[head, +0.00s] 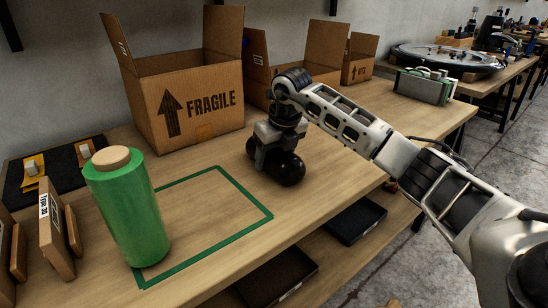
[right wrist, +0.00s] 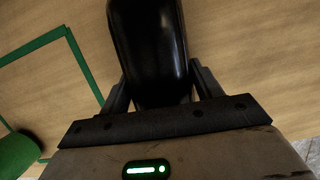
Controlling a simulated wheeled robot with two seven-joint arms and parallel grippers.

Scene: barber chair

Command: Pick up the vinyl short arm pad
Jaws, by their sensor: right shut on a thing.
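The vinyl short arm pad (head: 287,169) is black and glossy, with rounded ends. In the head view it is just right of the green taped rectangle, at or just above the wooden table. My right gripper (head: 268,150) points down over it and is shut on it. In the right wrist view the pad (right wrist: 150,45) is between the two fingers of the right gripper (right wrist: 158,85) and runs out of the top of the picture. I cannot tell whether the pad touches the table. My left gripper is not in view.
A green wrapped roll (head: 128,212) stands at the left of the taped rectangle (head: 215,240). An open FRAGILE box (head: 215,125) and other cartons stand behind. A green-and-grey case (head: 422,87) is at the far right end.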

